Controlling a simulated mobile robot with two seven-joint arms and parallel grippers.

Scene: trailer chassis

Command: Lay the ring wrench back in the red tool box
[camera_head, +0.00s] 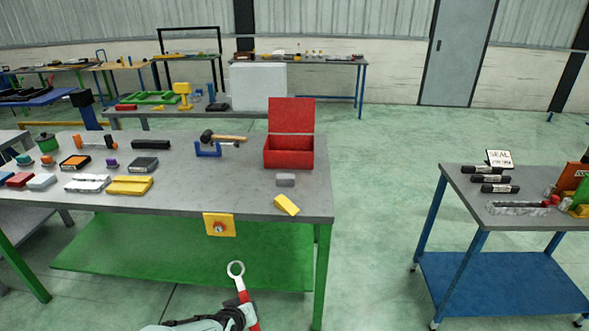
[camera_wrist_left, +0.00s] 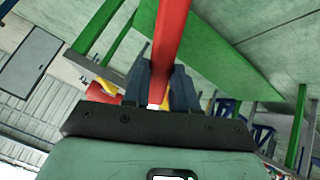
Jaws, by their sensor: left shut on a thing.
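The ring wrench (camera_head: 241,284) has a red handle and a pale ring end, which points up in the head view. My left gripper (camera_head: 240,312) comes in at the bottom of the head view and is shut on the red handle. The left wrist view shows the handle (camera_wrist_left: 171,40) between the two dark fingers of that gripper (camera_wrist_left: 168,85). The wrench is in front of the table, apart from it. The red tool box (camera_head: 289,153) stands open on the right back part of the table, its lid raised. Its inside floor is mostly hidden. My right gripper is in neither view.
The grey table (camera_head: 240,195) has a green lower shelf. A grey block (camera_head: 286,180) and a yellow block (camera_head: 287,205) lie in front of the box. A mallet (camera_head: 222,137) lies left of it. A blue-legged table (camera_head: 470,200) stands right, with open floor between.

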